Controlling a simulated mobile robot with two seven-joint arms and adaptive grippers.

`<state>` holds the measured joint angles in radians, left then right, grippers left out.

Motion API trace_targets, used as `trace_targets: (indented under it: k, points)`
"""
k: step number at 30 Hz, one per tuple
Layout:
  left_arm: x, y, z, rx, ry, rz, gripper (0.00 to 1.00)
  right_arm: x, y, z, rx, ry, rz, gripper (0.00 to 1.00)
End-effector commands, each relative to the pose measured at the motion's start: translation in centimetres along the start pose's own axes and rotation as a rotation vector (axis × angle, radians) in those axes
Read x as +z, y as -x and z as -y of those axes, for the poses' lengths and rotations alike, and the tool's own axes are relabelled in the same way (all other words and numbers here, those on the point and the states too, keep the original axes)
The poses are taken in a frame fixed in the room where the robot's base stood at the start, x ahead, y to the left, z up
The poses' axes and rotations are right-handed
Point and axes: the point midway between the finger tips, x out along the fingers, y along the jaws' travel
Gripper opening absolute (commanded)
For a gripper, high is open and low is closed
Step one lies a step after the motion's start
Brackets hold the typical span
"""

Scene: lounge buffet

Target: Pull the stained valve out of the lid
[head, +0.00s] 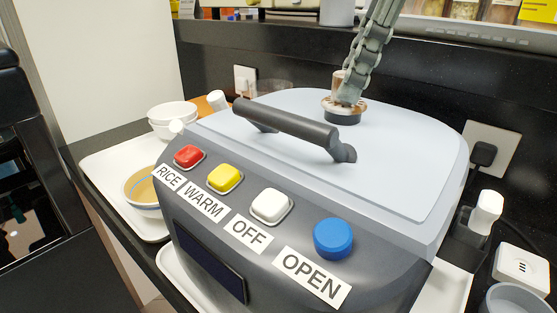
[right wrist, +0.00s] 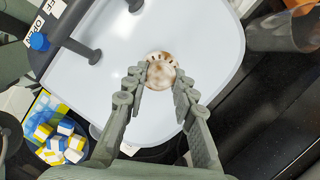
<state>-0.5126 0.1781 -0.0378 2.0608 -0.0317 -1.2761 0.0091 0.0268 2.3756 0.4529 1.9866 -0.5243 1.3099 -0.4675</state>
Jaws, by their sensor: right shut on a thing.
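The stained valve (head: 329,104) is a pale disc with brown stains, at the back of the grey cooker lid (head: 400,150). A dark ring shows under it at the lid's surface; how deep it sits I cannot tell. My right gripper (head: 347,98) reaches down from above and is shut on the valve. In the right wrist view the valve's round stained face (right wrist: 160,72) with small dark slots lies between the fingertips of my right gripper (right wrist: 160,78). The fingers hide part of the valve in the head view. My left gripper is not in view.
A black handle (head: 290,125) arches over the lid in front of the valve. RICE, WARM, OFF and blue OPEN (head: 333,238) buttons line the front. White bowls (head: 172,115) and a tray (head: 105,160) are at left. A dark wall with sockets stands behind.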

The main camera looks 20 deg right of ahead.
Motion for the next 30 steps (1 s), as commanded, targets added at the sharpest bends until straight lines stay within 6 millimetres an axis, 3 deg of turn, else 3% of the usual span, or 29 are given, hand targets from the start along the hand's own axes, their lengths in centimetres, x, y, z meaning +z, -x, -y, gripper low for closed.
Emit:
trace_targets:
  k: [30]
  points:
    - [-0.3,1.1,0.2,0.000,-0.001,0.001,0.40,0.4,1.2,0.0,-0.002,0.001,0.002,0.00]
